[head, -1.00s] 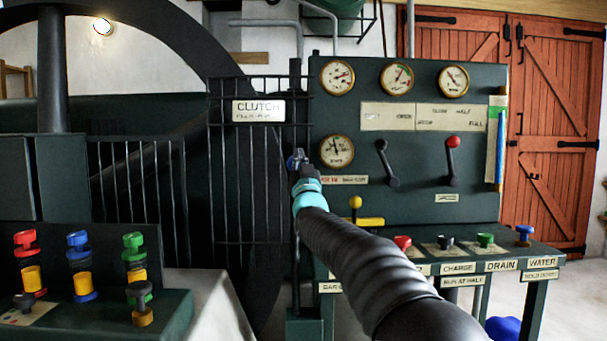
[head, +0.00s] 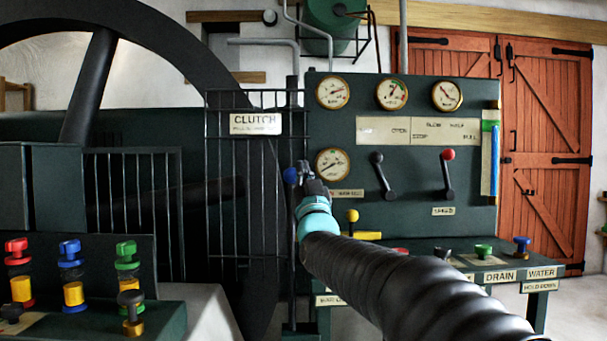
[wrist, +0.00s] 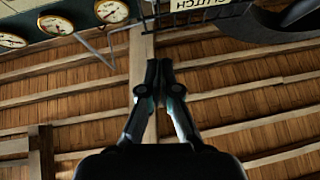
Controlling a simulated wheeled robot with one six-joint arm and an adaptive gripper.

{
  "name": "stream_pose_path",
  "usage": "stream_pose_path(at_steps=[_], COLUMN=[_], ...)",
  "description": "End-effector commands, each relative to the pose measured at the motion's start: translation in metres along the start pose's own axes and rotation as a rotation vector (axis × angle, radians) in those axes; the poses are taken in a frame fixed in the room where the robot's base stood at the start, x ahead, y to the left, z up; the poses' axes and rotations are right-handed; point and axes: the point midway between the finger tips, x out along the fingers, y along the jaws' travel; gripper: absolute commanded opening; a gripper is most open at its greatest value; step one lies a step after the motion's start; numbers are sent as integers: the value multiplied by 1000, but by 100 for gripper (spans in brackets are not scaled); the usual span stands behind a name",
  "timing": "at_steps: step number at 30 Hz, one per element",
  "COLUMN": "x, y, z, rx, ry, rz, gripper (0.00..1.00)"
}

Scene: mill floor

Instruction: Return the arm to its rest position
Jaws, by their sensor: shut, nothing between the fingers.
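My gripper (head: 303,172) is in the middle of the head view, in front of the left edge of the dark green gauge panel (head: 400,230), at the end of my dark ribbed arm. A blue round thing shows just left of its tip; I cannot tell whether it touches. In the wrist view my gripper (wrist: 160,72) has its two fingers together, with nothing seen between them. Behind them is the wooden plank ceiling (wrist: 230,110), so the gripper points upward.
The panel carries several gauges, a black lever (head: 383,175) and a red-knobbed lever (head: 448,173). A clutch sign (head: 256,123) hangs on the black railing (head: 235,220) by a large dark wheel (head: 90,85). Coloured valves (head: 70,275) stand front left. Red doors (head: 545,150) are at the back right.

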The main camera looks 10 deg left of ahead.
Motion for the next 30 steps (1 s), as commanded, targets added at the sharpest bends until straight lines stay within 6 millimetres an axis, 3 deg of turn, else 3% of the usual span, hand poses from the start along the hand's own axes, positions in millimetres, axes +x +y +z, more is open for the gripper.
stream_pose_path(at_steps=[8, 11, 14, 18, 21, 25, 30], x=[0, -2, -20, -74, -130, -212, -320], y=[-1, -3, -6, -8, 1, 21, 50], z=[6, 27, 79, 150, 178, 192, 182], rx=[5, 9, 11, 11, 5, -1, -2], ry=[-26, -117, -301, -607, -827, -1089, -1372], rz=[-2, -11, -26, -44, -44, -21, 29], gripper=[0, 0, 0, 0, 0, 0, 0])
